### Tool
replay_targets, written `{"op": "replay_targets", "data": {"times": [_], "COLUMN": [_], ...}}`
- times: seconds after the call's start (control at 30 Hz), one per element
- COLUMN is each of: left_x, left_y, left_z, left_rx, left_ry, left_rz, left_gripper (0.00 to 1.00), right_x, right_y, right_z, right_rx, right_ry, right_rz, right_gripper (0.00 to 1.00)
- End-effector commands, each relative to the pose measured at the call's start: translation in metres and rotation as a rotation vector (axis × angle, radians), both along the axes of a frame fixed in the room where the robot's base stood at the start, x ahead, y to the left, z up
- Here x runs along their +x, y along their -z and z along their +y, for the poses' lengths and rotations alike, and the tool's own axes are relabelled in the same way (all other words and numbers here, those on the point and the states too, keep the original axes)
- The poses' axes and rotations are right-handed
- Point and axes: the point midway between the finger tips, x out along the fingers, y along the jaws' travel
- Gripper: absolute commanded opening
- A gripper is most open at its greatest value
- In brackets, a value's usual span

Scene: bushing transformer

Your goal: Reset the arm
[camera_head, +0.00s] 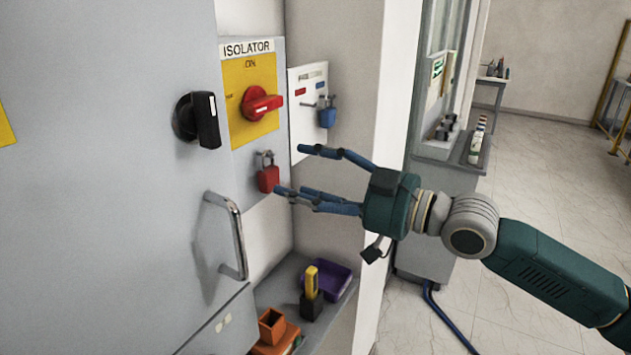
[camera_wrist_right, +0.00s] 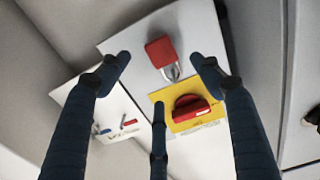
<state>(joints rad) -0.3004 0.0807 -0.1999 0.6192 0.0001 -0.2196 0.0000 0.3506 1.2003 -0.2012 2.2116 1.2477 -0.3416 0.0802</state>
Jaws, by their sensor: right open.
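My right gripper (camera_head: 298,170) is open and empty in the head view, its blue fingers spread in front of the isolator panel. The isolator box (camera_head: 281,60) carries a yellow plate with a red rotary handle (camera_head: 262,104). A red padlock (camera_head: 268,178) hangs below the yellow plate, close to the lower fingertips. In the right wrist view the red padlock (camera_wrist_right: 161,52) shows between the spread fingers (camera_wrist_right: 160,75), with the red handle (camera_wrist_right: 190,107) behind them; no finger closes on either. My left gripper is not in view.
A grey cabinet door with a black knob (camera_head: 198,119) and a metal handle (camera_head: 233,236) fills the left. A blue padlock (camera_head: 327,117) hangs on a white board. A shelf below holds a purple tray (camera_head: 325,278), a yellow-and-black item (camera_head: 311,292) and an orange box (camera_head: 271,325). Open floor lies right.

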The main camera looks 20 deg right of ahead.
Motion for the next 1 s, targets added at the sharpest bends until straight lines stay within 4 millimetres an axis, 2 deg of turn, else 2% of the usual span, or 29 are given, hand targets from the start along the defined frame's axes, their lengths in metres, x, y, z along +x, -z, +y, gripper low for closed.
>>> {"op": "replay_targets", "data": {"times": [0.13, 0.33, 0.6, 0.7, 0.77, 0.87, 0.97, 1.0], "left_x": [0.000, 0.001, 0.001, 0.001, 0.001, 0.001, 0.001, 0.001], "left_y": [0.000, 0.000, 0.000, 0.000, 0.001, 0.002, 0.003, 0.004], "left_z": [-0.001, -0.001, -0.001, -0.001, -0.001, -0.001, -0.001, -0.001], "left_rx": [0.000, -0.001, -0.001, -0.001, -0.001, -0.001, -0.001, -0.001], "left_ry": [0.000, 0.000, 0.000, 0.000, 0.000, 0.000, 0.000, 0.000], "left_rz": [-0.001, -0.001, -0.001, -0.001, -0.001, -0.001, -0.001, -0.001], "left_gripper": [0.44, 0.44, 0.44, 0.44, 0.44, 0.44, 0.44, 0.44], "right_x": [-0.011, -0.020, -0.023, -0.019, -0.009, 0.016, 0.044, 0.053], "right_y": [0.003, 0.002, 0.000, 0.003, 0.010, 0.035, 0.081, 0.104], "right_z": [-0.012, -0.017, -0.017, -0.023, -0.035, -0.071, -0.121, -0.141], "right_rx": [-0.004, -0.002, 0.000, 0.004, 0.010, 0.021, 0.024, 0.022], "right_ry": [0.007, 0.003, -0.002, 0.011, 0.040, 0.124, 0.239, 0.287], "right_rz": [0.005, 0.002, -0.001, 0.000, 0.002, 0.012, 0.041, 0.058], "right_gripper": [0.65, 0.65, 0.65, 0.65, 0.65, 0.65, 0.65, 0.65]}}
